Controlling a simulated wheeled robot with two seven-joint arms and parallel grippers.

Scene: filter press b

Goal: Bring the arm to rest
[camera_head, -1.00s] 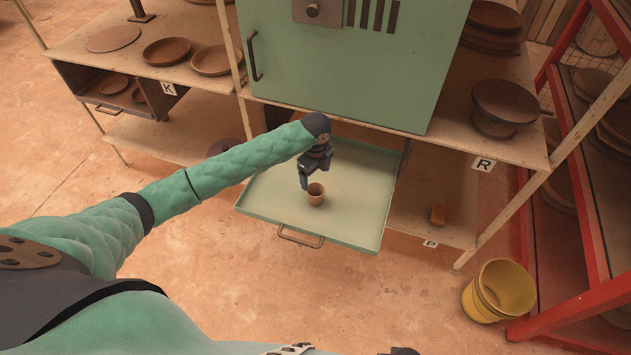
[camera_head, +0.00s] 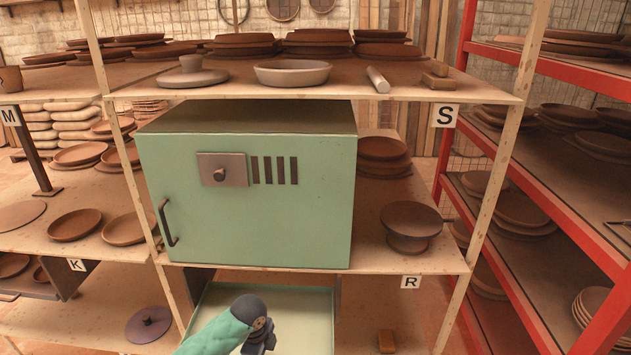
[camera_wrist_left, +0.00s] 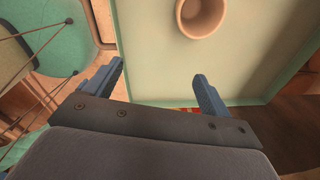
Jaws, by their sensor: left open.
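My left arm reaches in from the bottom of the head view, with its wrist over the pale green pull-out tray (camera_head: 309,298). In the left wrist view my left gripper (camera_wrist_left: 158,82) is open, with nothing between its fingers. A small clay cup (camera_wrist_left: 201,15) stands in the tray beyond the fingertips, apart from them. The tray (camera_wrist_left: 170,60) fills much of that view. The cup does not show in the head view now. My right gripper is not in view.
A green cabinet (camera_head: 250,225) with a dark handle stands on the shelf above the tray. Shelves around it hold clay plates and bowls, including a pale bowl (camera_head: 292,72) on top. A red rack (camera_head: 540,185) stands at the right.

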